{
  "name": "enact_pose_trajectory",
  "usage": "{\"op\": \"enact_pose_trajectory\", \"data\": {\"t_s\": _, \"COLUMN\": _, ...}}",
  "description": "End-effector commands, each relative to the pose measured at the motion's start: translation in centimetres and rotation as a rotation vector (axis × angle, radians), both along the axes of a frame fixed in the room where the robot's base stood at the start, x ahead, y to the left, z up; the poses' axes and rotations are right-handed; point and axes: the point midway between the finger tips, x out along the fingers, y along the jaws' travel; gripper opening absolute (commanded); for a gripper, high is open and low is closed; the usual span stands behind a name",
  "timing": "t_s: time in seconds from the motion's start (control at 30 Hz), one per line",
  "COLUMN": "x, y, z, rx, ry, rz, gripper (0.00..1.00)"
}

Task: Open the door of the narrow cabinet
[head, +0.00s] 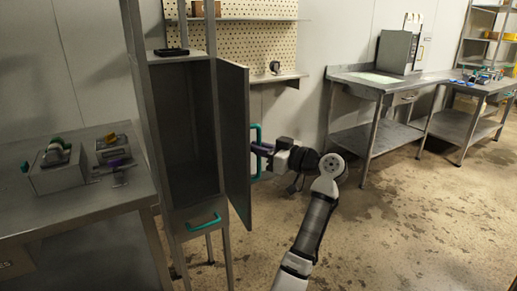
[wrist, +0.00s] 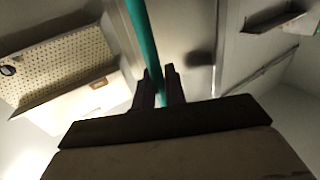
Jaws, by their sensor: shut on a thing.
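The narrow cabinet (head: 188,120) stands left of centre in the head view, and its upper compartment shows an empty dark interior. Its door (head: 235,140) stands wide open, swung out to the right. A teal handle (head: 254,150) is on the door's outer side. My gripper (head: 262,149) is at this handle, to the right of the door. In the wrist view the teal handle (wrist: 143,40) runs down between the two dark fingers of my gripper (wrist: 161,88), which are shut on it. The fingertips are small and partly hidden in the head view.
A drawer with a teal handle (head: 203,222) is below the compartment. A steel table (head: 80,205) with devices stands close on the left. A workbench (head: 375,85) is at the back right. A pegboard shelf (head: 275,78) is on the wall behind. The floor on the right is clear.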

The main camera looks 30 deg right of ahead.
Motion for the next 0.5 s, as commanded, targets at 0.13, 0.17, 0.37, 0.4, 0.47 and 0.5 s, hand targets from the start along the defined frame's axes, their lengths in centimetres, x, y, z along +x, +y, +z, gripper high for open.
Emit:
{"op": "enact_pose_trajectory", "data": {"t_s": 0.13, "x": 0.02, "y": 0.01, "z": -0.02, "rx": 0.000, "ry": 0.001, "rz": 0.000, "gripper": 0.16}}
{"op": "enact_pose_trajectory", "data": {"t_s": 0.17, "x": 0.02, "y": 0.01, "z": -0.02, "rx": 0.000, "ry": 0.001, "rz": 0.000, "gripper": 0.20}}
{"op": "enact_pose_trajectory", "data": {"t_s": 0.37, "x": 0.00, "y": 0.01, "z": -0.02, "rx": 0.000, "ry": 0.001, "rz": 0.000, "gripper": 0.29}}
{"op": "enact_pose_trajectory", "data": {"t_s": 0.4, "x": 0.00, "y": 0.01, "z": -0.02, "rx": 0.000, "ry": 0.001, "rz": 0.000, "gripper": 0.29}}
{"op": "enact_pose_trajectory", "data": {"t_s": 0.47, "x": -0.01, "y": 0.02, "z": -0.02, "rx": 0.000, "ry": 0.001, "rz": 0.001, "gripper": 0.29}}
{"op": "enact_pose_trajectory", "data": {"t_s": 0.5, "x": -0.05, "y": -0.02, "z": -0.03, "rx": 0.000, "ry": 0.000, "rz": 0.000, "gripper": 0.29}}
